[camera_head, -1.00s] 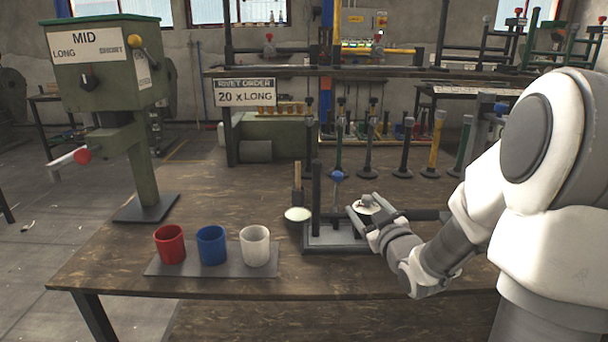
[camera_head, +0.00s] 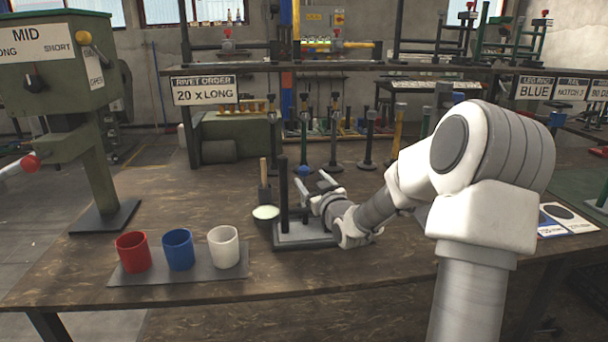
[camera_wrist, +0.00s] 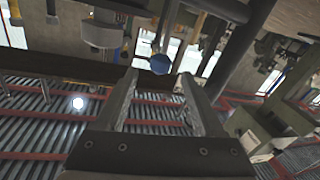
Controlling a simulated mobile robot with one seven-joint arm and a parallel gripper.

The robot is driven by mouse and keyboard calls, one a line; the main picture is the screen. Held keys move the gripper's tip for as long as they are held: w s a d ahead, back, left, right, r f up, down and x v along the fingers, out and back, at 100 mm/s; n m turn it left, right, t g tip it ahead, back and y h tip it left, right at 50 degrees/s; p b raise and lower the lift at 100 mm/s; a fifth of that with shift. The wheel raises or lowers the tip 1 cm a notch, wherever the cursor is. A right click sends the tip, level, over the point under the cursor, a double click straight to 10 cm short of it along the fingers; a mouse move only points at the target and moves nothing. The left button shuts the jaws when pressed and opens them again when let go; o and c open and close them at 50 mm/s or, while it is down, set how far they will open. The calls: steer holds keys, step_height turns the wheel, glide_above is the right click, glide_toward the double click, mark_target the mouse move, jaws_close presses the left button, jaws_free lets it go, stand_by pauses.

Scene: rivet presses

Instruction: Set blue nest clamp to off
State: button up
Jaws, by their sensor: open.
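A small nest fixture (camera_head: 305,243) with a grey base and dark upright post stands on the wooden table in the head view. A blue ball knob (camera_head: 303,170) shows just above my gripper, right of the post; I take it for the blue nest clamp's knob. My gripper (camera_head: 314,183) is open beside the post, its fingers pointing up and left. In the wrist view, a blue knob (camera_wrist: 160,64) appears between and just beyond the open fingertips (camera_wrist: 158,78). Contact cannot be told. The clamp's lever and its setting are hidden or too small to read.
Red (camera_head: 132,252), blue (camera_head: 178,249) and white (camera_head: 223,246) cups stand on a grey mat at front left. A green press (camera_head: 60,75) stands at left. A pale round dish (camera_head: 265,212) and wooden-handled tool (camera_head: 264,180) sit beside the fixture. Signs and cards (camera_head: 570,217) are at right.

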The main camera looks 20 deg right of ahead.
mark_target(306, 173)
steer(key=shift+w+d+b, duration=0.2)
steer(key=shift+w+b, duration=0.1)
steer(key=shift+w, duration=2.8)
steer(key=shift+c, duration=0.2)
jaws_close()
